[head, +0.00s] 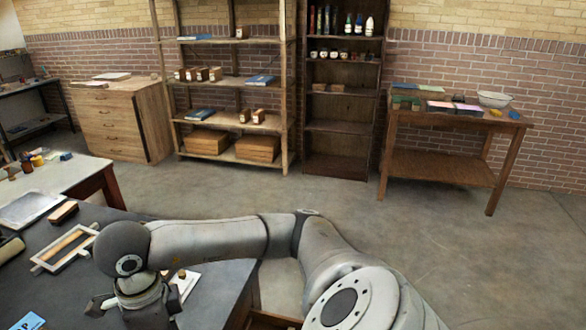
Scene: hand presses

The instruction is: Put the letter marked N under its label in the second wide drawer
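I cannot make out a letter marked N. A blue card (28,322) with a letter that looks like P lies at the bottom left on the dark table. A small brown block (182,274) and a pale sheet (187,285) show beside my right gripper (135,306). This gripper hangs over the dark table, cut off by the lower edge, and its fingertips are not clearly seen. A wooden edge (272,320), maybe of a drawer, shows at the bottom beside the table, mostly behind my arm. A wooden chest with several shut wide drawers (110,125) stands at the back left. My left gripper is out of view.
The dark table (60,285) bears a wooden frame (66,248), a grey plate (30,209) and a brush-like block (63,213). Shelves (225,82), a dark bookcase (340,128) and a side table (440,165) line the brick wall. The floor between is clear.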

